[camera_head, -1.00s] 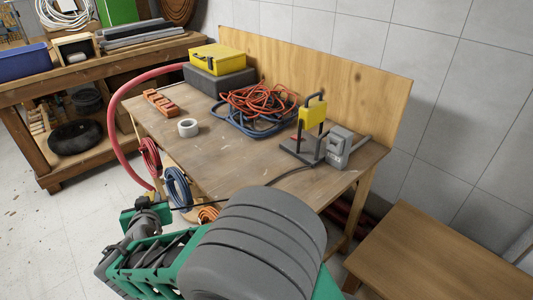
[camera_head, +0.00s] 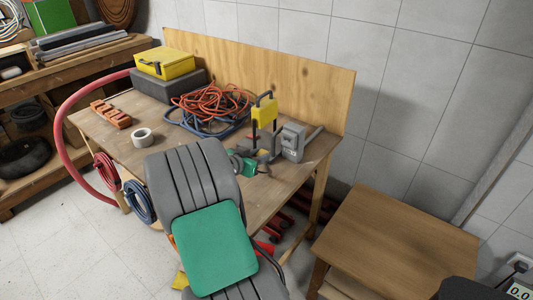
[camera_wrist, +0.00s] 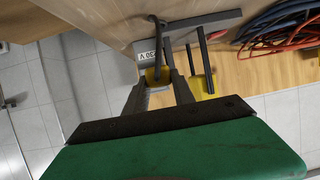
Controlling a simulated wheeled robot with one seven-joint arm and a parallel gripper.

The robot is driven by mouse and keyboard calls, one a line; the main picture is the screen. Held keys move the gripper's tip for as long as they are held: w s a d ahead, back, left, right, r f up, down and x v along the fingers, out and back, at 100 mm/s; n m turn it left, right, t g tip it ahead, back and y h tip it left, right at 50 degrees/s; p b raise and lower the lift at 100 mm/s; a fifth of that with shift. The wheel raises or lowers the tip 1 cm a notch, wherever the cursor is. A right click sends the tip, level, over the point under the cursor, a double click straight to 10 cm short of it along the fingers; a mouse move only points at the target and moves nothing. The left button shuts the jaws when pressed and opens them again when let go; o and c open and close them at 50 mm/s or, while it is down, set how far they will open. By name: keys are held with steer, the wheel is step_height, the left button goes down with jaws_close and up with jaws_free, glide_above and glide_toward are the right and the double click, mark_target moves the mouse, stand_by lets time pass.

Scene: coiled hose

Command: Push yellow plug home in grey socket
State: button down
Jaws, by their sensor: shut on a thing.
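The grey socket (camera_head: 293,142) is a box at the right end of the workbench. In the wrist view the grey socket (camera_wrist: 147,49) shows a white label beyond the fingertips. My gripper (camera_head: 263,160) is beside the socket's left side, low over the bench. In the wrist view my gripper (camera_wrist: 158,88) is shut on the yellow plug (camera_wrist: 157,76), with a dark cable curving up in front of the socket. The plug is mostly hidden by the fingers. I cannot tell whether it touches the socket or sits in it. In the head view the plug is hidden.
Red and blue cables (camera_head: 213,103), a tape roll (camera_head: 143,137) and a yellow case (camera_head: 165,62) lie to the left. A lower wooden table (camera_head: 400,240) stands at the right, its top clear.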

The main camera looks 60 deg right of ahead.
steer(key=shift+s+d+m+g, duration=0.2)
steer(key=shift+s+d, duration=0.15)
steer(key=shift+s, duration=0.25)
steer(key=shift+s+d+m+g, duration=0.2)
steer(key=shift+s+d, duration=0.15)
steer(key=shift+s, duration=0.2)
steer(key=shift+s+d+b, duration=0.2)
steer(key=shift+d+b, duration=0.4)
steer(key=shift+d, duration=0.75)
steer(key=shift+s+d+b, duration=0.2)
steer(key=shift+d+b, duration=0.4)
steer(key=shift+d, duration=0.75)
steer(key=shift+d, duration=0.1)
steer(key=shift+s+d, duration=0.1)
steer(key=shift+d, duration=0.4)
steer(key=shift+s+d+r, duration=0.1)
steer(key=shift+d, duration=0.7)
